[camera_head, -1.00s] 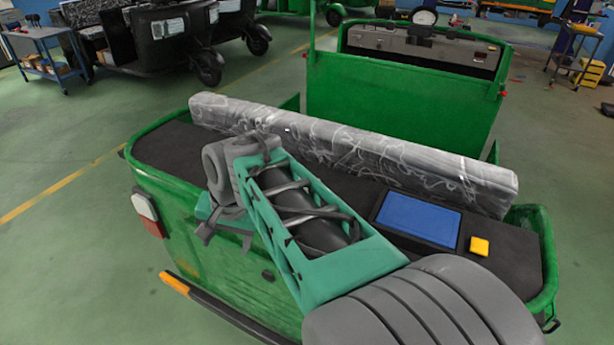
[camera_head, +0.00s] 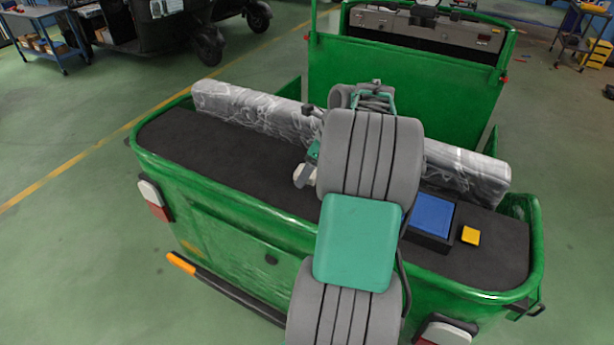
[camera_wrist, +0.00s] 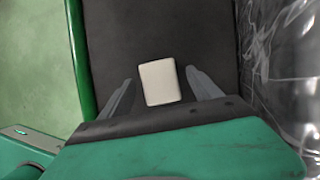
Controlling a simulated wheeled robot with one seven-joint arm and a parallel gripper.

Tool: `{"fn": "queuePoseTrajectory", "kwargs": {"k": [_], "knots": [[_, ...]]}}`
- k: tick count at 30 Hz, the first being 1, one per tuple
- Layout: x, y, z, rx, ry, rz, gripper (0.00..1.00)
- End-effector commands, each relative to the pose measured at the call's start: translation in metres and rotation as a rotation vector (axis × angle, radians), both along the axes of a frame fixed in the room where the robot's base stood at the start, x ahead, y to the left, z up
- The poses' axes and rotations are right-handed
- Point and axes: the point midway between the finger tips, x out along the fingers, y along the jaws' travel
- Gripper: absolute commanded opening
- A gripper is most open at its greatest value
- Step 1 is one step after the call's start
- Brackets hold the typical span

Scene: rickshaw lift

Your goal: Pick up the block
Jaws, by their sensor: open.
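In the wrist view a cream-white block (camera_wrist: 160,82) lies on the dark truck bed (camera_wrist: 112,45). My gripper (camera_wrist: 159,76) is open, with one grey finger on each side of the block and a gap on both sides. I cannot tell how far above the bed the fingertips are. In the head view my arm hides most of the gripper. A small pale shape (camera_head: 304,176) shows just left of the arm; I cannot tell whether it is the block or a finger.
A long plastic-wrapped bar (camera_head: 245,105) lies along the bed's far side. A blue-topped tray (camera_head: 432,214) and a yellow block (camera_head: 470,236) lie to the right. The green side wall (camera_head: 230,216) edges the near side. The left bed is clear.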

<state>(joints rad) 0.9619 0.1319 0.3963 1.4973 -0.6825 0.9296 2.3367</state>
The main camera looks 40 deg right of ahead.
Motion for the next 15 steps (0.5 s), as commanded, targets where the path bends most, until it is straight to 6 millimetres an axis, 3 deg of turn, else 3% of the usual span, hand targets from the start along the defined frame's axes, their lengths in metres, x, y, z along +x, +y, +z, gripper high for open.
{"fn": "queuePoseTrajectory", "kwargs": {"k": [8, 15], "knots": [[0.0033, 0.0016, -0.0086, -0.002, 0.000, 0.000, 0.73], [0.0032, 0.0016, -0.0085, -0.002, 0.000, 0.000, 0.55]]}}
